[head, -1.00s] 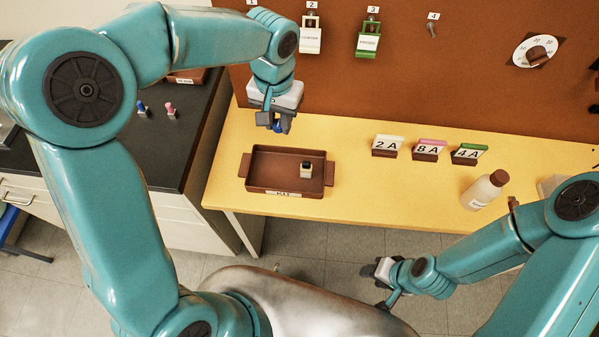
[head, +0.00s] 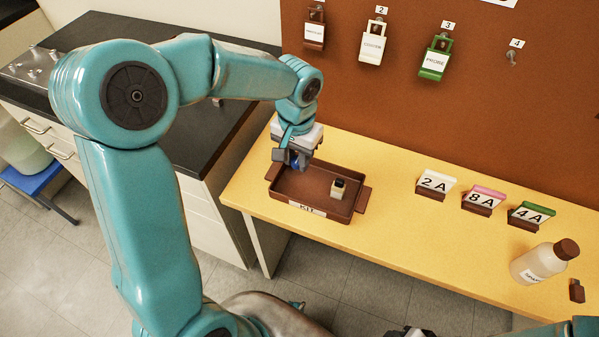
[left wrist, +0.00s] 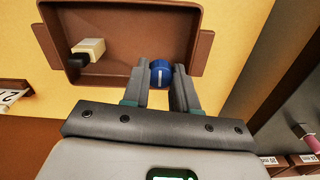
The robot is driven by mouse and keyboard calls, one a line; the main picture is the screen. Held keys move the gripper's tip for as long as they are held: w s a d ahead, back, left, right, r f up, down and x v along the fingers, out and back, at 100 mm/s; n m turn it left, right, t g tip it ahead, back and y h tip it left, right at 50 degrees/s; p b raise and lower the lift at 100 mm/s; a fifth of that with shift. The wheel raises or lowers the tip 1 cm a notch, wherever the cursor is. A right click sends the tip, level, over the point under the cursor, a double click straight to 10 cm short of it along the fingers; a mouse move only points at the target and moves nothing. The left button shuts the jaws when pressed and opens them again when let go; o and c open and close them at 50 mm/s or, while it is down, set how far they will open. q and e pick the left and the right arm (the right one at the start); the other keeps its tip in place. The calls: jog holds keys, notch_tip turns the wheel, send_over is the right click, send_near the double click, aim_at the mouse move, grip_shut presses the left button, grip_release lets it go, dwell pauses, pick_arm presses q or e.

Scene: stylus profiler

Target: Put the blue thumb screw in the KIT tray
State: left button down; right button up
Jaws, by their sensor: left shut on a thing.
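The blue thumb screw (left wrist: 161,73) is between the two fingers of my left gripper (left wrist: 162,78), which is shut on it. In the head view the blue screw (head: 296,162) shows just below the left gripper (head: 294,160), over the left back part of the KIT tray. The KIT tray (head: 325,211) is a brown tray with side handles and a KIT label on its front. It also shows in the left wrist view (left wrist: 72,13). Whether the screw touches the tray floor I cannot tell. My right gripper is not clearly visible; only dark parts show at the bottom edge.
Card stands 2A (head: 435,185), 8A (head: 482,200) and 4A (head: 530,215) and a bottle (head: 544,262) stand to the right. Padlocks hang on the brown board (head: 400,110).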

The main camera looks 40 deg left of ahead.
pick_arm(q)
notch_tip(320, 180, down, 6)
jog(key=shift+w+r, duration=0.1)
jog(key=shift+r, duration=0.1)
jog(key=shift+d+r, duration=0.1)
jog(key=c, duration=0.9)
grip_release()
jog(key=shift+f+b, duration=0.2)
jog(key=shift+b, duration=0.1)
notch_tip(320, 180, up, 12)
jog(key=shift+f+p, duration=0.25)
jog(key=shift+p, duration=0.35)
jog(key=shift+r, duration=0.5)
